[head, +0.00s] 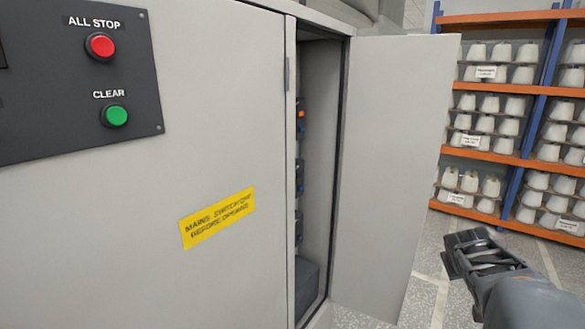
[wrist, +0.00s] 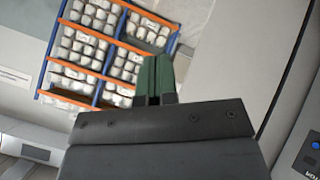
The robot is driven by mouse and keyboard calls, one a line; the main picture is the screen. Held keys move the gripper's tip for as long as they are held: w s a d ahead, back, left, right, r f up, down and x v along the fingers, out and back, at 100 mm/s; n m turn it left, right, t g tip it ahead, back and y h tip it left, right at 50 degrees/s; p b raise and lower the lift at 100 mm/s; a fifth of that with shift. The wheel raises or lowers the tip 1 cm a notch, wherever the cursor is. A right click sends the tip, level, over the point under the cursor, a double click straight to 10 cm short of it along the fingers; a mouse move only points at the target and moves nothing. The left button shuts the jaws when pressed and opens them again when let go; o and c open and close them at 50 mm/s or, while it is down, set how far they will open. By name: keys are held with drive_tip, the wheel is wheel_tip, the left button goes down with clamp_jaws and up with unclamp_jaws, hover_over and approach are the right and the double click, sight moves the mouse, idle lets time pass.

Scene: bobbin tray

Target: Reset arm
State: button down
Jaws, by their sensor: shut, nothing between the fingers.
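My gripper (head: 460,250) is at the lower right of the head view, in front of the open cabinet door and apart from it. In the wrist view its two green-faced fingers (wrist: 154,80) are together, with nothing between them. The grey cabinet (head: 215,120) fills the left and middle of the head view. Its narrow door (head: 390,160) stands open to the right. Inside the opening are dark units (head: 299,175) with blue and orange parts, partly hidden by the cabinet front.
A dark panel has a red ALL STOP button (head: 100,46) and a green CLEAR button (head: 115,116). A yellow warning label (head: 217,217) is on the cabinet front. An orange and blue rack (head: 490,141) of white bobbins stands at the back right. Speckled floor (head: 440,285) shows around my gripper.

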drive_tip(key=s+a+f+n+g+y+p, duration=0.1)
drive_tip(key=s+a, duration=0.4)
drive_tip(key=a, duration=0.8)
drive_tip(key=s+a+f+n+g+y+p, duration=0.1)
drive_tip(key=s+a+y, duration=0.5)
drive_tip(key=a, duration=0.7)
drive_tip(key=shift+s+a+f+p, duration=0.3)
drive_tip(key=shift+f+p, duration=0.25)
drive_tip(key=shift+f, duration=0.5)
